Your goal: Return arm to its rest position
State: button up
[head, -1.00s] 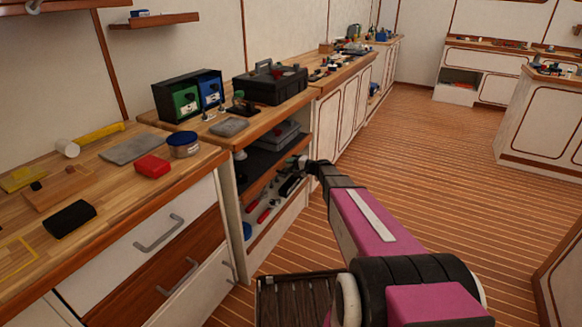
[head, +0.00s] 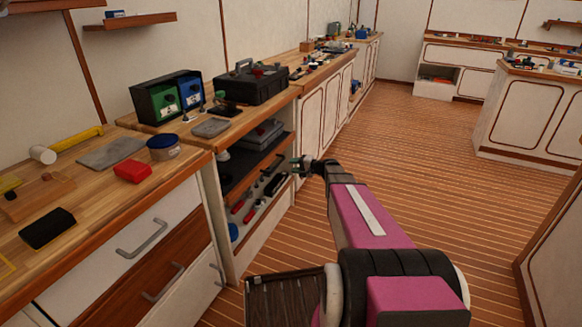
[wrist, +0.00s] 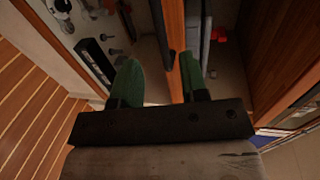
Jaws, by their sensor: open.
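My gripper (head: 297,165) is at the end of my pink arm, at the front of the open shelf unit (head: 214,215) in the head view. In the wrist view my gripper (wrist: 160,78) shows two green fingers spread apart with nothing held between them. Beyond the fingers is the brown shelf edge (wrist: 176,30). A long black item (wrist: 95,60) lies on the lower shelf to the left of the fingers, apart from them.
Red-handled tools (head: 250,213) lie on the lower shelf. The wooden floor (head: 410,170) to the right is clear.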

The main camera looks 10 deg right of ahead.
jog(key=shift+s, duration=0.1)
jog(key=s+a+f+n+g+h, duration=0.1)
jog(key=s+a+n+g+h, duration=0.15)
jog(key=s, duration=0.65)
jog(key=s+a+f+n+g+h, duration=0.2)
jog(key=s+a+g+h, duration=0.15)
jog(key=s, duration=0.55)
jog(key=s+d+n+g+h, duration=0.1)
jog(key=s+d+h, duration=0.1)
jog(key=s, duration=0.4)
jog(key=s+d+r+n+g+h, duration=0.1)
jog(key=s+d+h, duration=0.1)
jog(key=s+h, duration=0.3)
jog(key=shift+s+d+r+g, duration=0.25)
jog(key=shift+s+g, duration=0.15)
jog(key=shift+s, duration=0.65)
